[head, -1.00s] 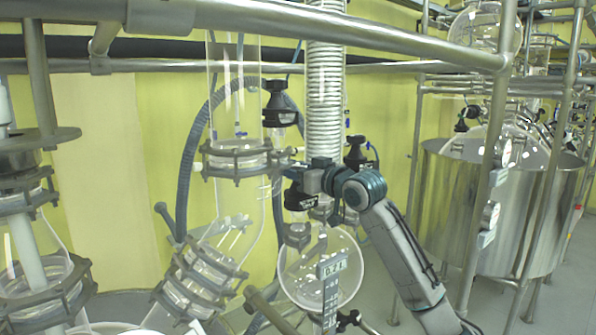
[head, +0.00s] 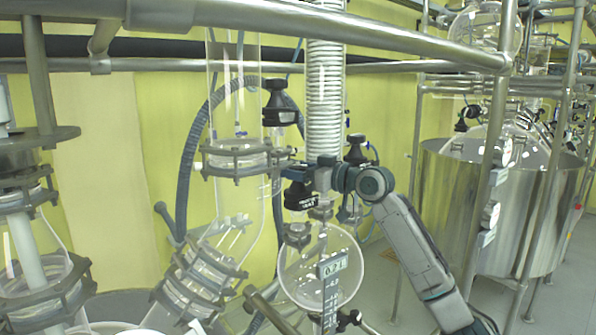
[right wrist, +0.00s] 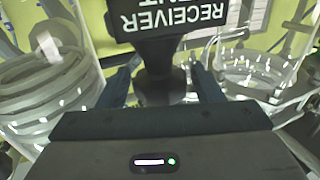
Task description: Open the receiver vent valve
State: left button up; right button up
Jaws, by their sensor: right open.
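The receiver vent valve (head: 299,196) is a black knob with a white-lettered label, above the round glass receiver (head: 295,275) in the head view. In the right wrist view the knob (right wrist: 165,65) shows its label upside down, reading "RECEIVER" with "VENT" partly cut off. My right gripper (head: 312,178) is at the valve, coming from the right. In the right wrist view its two fingers (right wrist: 163,82) stand apart, one on each side of the knob's dark stem. Contact cannot be told. My left gripper is not in view.
A coiled glass condenser (head: 325,90) rises just above the gripper. Another black knob (head: 278,88) is up and left. A clamped glass column (head: 235,160) stands to the left. Steel rails (head: 330,22) cross above, and a steel vessel (head: 490,210) stands at right.

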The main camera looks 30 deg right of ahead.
jog(key=shift+a+m+t+h, duration=0.1)
jog(key=shift+m+t+h, duration=0.2)
jog(key=shift+m+h, duration=0.45)
jog(key=shift+m+t+h, duration=0.4)
jog(key=shift+m+h, duration=0.65)
jog(key=shift+h, duration=0.9)
jog(key=c, duration=0.8)
jog(key=shift+o, duration=0.2)
jog(key=shift+n+g+y, duration=0.3)
jog(key=shift+n+y, duration=0.8)
jog(key=shift+y, duration=0.6)
jog(key=shift+n+g+y, duration=0.4)
jog(key=shift+n+y, duration=0.4)
jog(key=shift+y, duration=0.2)
